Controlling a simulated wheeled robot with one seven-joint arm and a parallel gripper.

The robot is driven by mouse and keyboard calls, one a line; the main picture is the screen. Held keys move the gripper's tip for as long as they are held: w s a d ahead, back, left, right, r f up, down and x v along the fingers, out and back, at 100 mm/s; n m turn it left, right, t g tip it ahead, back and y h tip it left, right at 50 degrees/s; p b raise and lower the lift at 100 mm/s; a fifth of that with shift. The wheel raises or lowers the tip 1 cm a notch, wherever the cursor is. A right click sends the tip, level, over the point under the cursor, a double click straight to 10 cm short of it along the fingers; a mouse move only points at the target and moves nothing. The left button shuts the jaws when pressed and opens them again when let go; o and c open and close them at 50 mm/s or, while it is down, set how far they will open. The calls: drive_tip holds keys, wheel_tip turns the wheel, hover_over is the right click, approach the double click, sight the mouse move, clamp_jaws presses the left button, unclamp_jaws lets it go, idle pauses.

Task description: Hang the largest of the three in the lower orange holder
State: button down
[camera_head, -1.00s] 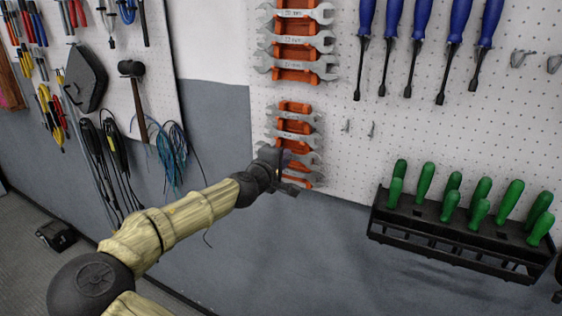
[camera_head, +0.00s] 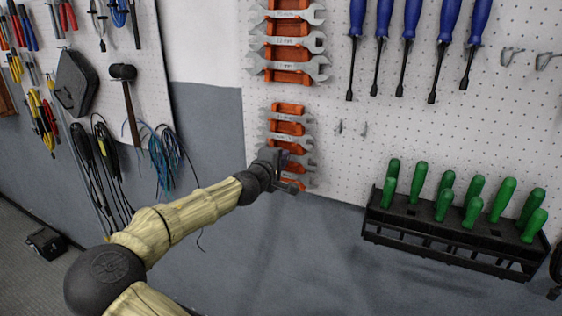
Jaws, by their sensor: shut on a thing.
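The lower orange holder (camera_head: 289,107) hangs on the white pegboard, left of centre. Grey open-ended wrenches (camera_head: 290,138) lie across its upper slots, one above the other. My gripper (camera_head: 292,178) is at the lower end of this holder and covers part of it. It is shut on what looks like a wrench, but the held piece is mostly hidden by the dark gripper. I cannot tell its size or whether it touches the holder.
The upper orange holder (camera_head: 287,28) carries larger wrenches directly above. Blue screwdrivers (camera_head: 397,30) hang to the right. A black rack (camera_head: 455,246) of green-handled tools stands out from the board at lower right. Empty hooks (camera_head: 352,128) sit beside the lower holder.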

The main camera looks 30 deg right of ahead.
idle(0.4)
drive_tip(key=c, duration=1.3)
unclamp_jaws()
drive_tip(key=shift+w+d, duration=0.1)
drive_tip(key=b+v, duration=0.5)
drive_tip(key=v, duration=1.2)
drive_tip(key=shift+s+b, duration=0.2)
drive_tip(key=shift+b, duration=0.15)
